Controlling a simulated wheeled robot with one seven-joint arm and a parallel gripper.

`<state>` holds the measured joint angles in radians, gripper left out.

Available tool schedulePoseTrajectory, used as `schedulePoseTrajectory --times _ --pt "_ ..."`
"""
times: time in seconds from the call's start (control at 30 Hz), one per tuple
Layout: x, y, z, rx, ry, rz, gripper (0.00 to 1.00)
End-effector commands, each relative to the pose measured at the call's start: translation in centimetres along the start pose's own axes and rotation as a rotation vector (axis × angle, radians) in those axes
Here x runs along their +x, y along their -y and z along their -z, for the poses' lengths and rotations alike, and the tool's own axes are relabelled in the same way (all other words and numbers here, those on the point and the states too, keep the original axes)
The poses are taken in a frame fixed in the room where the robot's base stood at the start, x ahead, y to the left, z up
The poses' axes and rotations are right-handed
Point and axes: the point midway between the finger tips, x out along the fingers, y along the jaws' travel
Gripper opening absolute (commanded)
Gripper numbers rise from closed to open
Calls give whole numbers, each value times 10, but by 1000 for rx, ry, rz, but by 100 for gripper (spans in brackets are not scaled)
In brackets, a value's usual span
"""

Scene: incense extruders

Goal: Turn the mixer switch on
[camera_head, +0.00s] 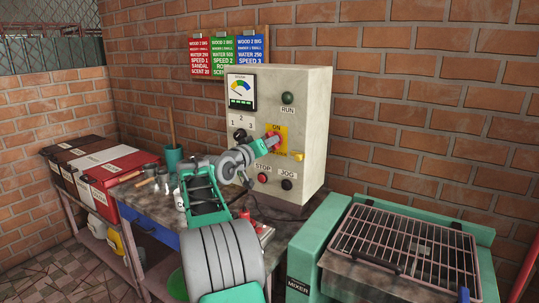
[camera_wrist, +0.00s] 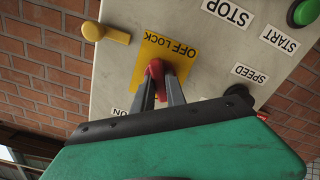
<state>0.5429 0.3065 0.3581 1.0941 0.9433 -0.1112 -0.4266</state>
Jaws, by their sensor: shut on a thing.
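The mixer switch is a red rotary knob (camera_wrist: 155,68) on a yellow plate (camera_head: 283,136) on the front of the beige control box (camera_head: 315,115). The plate reads "ON" in the head view, and "OFF LOCK" shows upside down in the wrist view. My gripper (camera_wrist: 161,85) is shut on the red knob, with one grey finger on each side of it. In the head view my gripper (camera_head: 272,141) reaches the plate from the left and hides part of the knob.
A green mixer with a metal grate (camera_head: 405,240) stands at the right.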

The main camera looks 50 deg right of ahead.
Motion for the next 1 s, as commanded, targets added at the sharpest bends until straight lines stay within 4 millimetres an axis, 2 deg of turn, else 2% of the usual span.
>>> schedulePoseTrajectory --times 0.03,0.5,0.7,1.0 --pt "0 4 -5 45 -1 0 0" --pt "0 2 -3 436 0 0 0" --pt "0 1 -2 535 1 -1 0" --pt "0 0 0 592 0 -1 0"
